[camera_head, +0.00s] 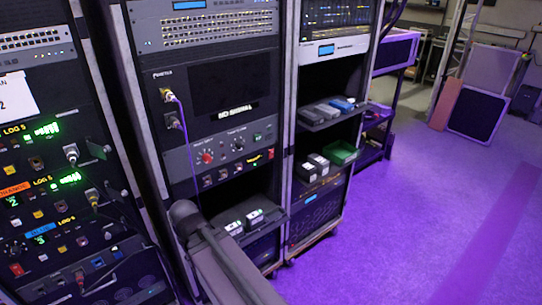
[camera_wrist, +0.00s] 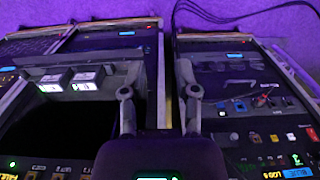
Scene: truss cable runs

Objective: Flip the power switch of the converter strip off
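I cannot tell for certain which panel is the converter strip. Two small light-topped boxes with green lights, the left box (camera_head: 234,226) and the right box (camera_head: 254,216), sit on a low shelf of the middle rack. Similar boxes (camera_wrist: 67,80) show on a shelf at left in the wrist view. A red switch (camera_head: 16,269) is low on the left rack; a red switch (camera_wrist: 309,133) also shows at right in the wrist view. Switch positions are too small to read. My gripper (camera_wrist: 159,92) has its fingers apart, with nothing between them, in front of the racks.
The middle rack has a panel with a red knob (camera_head: 206,157) and a hanging purple cable (camera_head: 186,135). The right rack holds a shelf of boxes (camera_head: 320,113) and a green tray (camera_head: 341,152). Black cables (camera_wrist: 225,17) cross behind. Purple floor (camera_head: 420,220) is clear at right.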

